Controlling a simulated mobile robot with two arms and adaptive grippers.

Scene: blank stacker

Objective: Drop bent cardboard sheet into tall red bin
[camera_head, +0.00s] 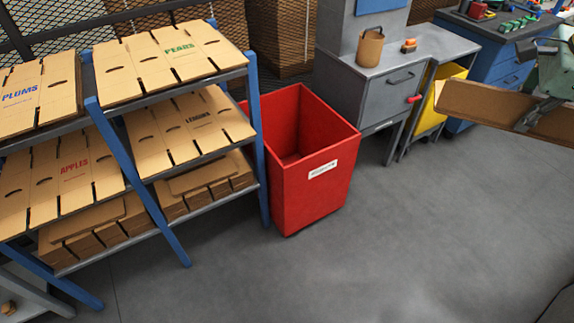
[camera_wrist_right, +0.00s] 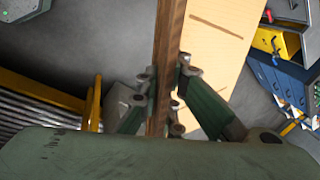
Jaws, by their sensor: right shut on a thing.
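The tall red bin (camera_head: 308,180) stands on the floor in the middle of the head view, beside the shelf rack. Its top is open and the part of its inside that shows looks empty. A bent brown cardboard sheet (camera_head: 485,107) is at the right edge of the head view, away from the bin and above the floor. My right gripper (camera_head: 543,108) is shut on the sheet. In the right wrist view the sheet (camera_wrist_right: 215,65) stands edge-on between the fingers of the gripper (camera_wrist_right: 165,100), with a pale face to the right. My left gripper is not in view.
A blue-framed rack (camera_head: 180,250) with flat box blanks stands left of the bin. A grey machine (camera_head: 375,95) stands behind and right of it, next to a yellow bin (camera_head: 437,100). A blue workbench (camera_head: 500,60) is at the back right. The floor (camera_head: 400,240) in front is clear.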

